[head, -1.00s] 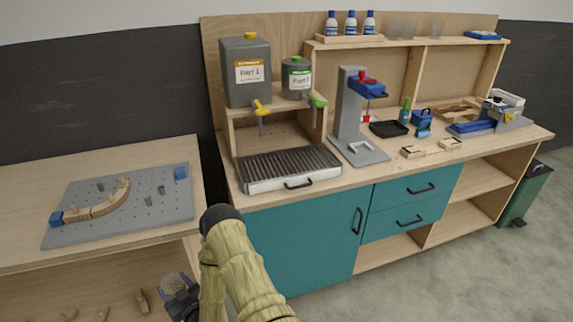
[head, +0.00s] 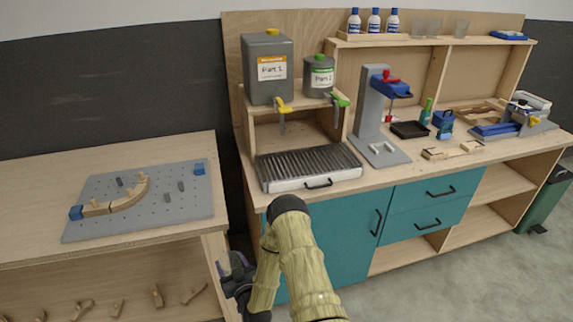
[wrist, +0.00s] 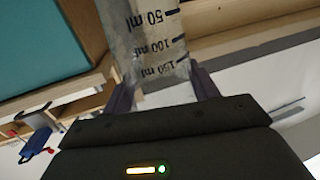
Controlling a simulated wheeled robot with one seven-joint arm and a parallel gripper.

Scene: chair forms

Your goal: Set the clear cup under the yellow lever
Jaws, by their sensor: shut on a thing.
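My gripper (wrist: 162,90) is shut on the clear cup (wrist: 152,42), which has dark ml markings and fills the space between the fingers in the wrist view. In the head view my gripper (head: 232,272) is low, in front of the gap between the two benches and below their tops, and the cup there is small and hard to make out. The yellow lever (head: 284,105) is on the tap under the large grey "Part 1" container (head: 268,70). A ribbed drip tray (head: 308,168) sits on the bench below and in front of it.
A green lever (head: 341,99) is right of the yellow one, under a smaller container (head: 319,77). A grey stand (head: 373,120) is right of the tray. A pegboard (head: 140,205) lies on the left bench. Clear cups (head: 427,27) stand on the upper shelf.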

